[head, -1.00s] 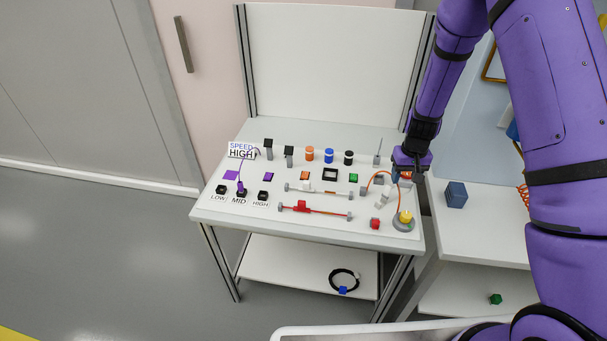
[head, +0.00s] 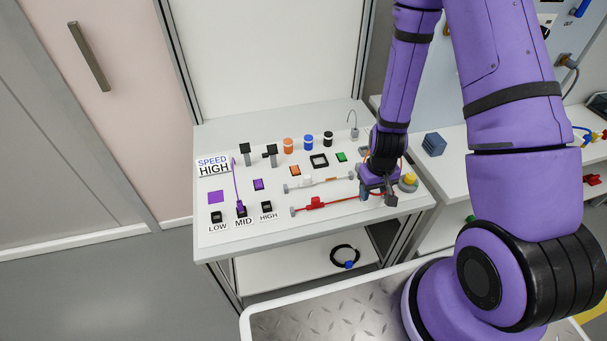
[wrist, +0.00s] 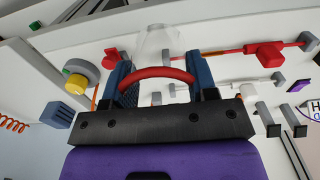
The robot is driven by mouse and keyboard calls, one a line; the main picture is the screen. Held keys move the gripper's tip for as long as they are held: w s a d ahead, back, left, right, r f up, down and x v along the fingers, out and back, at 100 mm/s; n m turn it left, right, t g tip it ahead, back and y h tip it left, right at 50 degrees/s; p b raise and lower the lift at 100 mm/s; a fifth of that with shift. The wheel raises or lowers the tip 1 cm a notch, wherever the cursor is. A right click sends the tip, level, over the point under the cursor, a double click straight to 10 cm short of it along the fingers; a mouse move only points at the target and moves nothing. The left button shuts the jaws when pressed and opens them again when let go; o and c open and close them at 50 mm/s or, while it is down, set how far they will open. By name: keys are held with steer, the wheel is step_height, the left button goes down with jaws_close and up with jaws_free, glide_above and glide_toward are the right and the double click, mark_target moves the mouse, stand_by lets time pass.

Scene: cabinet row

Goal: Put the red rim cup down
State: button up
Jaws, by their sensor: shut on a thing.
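The red rim cup (wrist: 157,45) shows in the wrist view as a clear, see-through body with a red rim arcing between my fingers. My gripper (wrist: 157,80) is shut on it, with a blue-grey finger on each side of the rim. In the head view my gripper (head: 377,192) is at the front right of the white table (head: 335,225). The cup is hidden there by my gripper and wrist. I cannot tell whether the cup's base touches the table.
A yellow button (head: 409,179) on a grey base is just right of my gripper. A red slider (head: 314,203) and white slider (head: 307,182) are to the left. Orange (head: 288,146), blue (head: 308,143) and black (head: 328,139) cylinders stand behind. A blue block (head: 434,145) is on the right-hand counter.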

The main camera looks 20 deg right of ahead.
steer(key=s, duration=0.2)
steer(key=shift+s+a, duration=0.15)
steer(key=shift+s, duration=0.2)
steer(key=w+a, duration=0.2)
steer(key=w, duration=0.2)
steer(key=w+a+f, duration=0.1)
steer(key=w+a, duration=0.2)
steer(key=w, duration=0.2)
steer(key=w+a, duration=0.2)
steer(key=w, duration=0.2)
steer(key=shift+w+a+f, duration=0.25)
steer(key=shift+a+f, duration=0.05)
steer(key=shift+a, duration=0.05)
steer(key=shift+f, duration=1.75)
steer(key=shift+f, duration=0.1)
steer(key=o, duration=0.9)
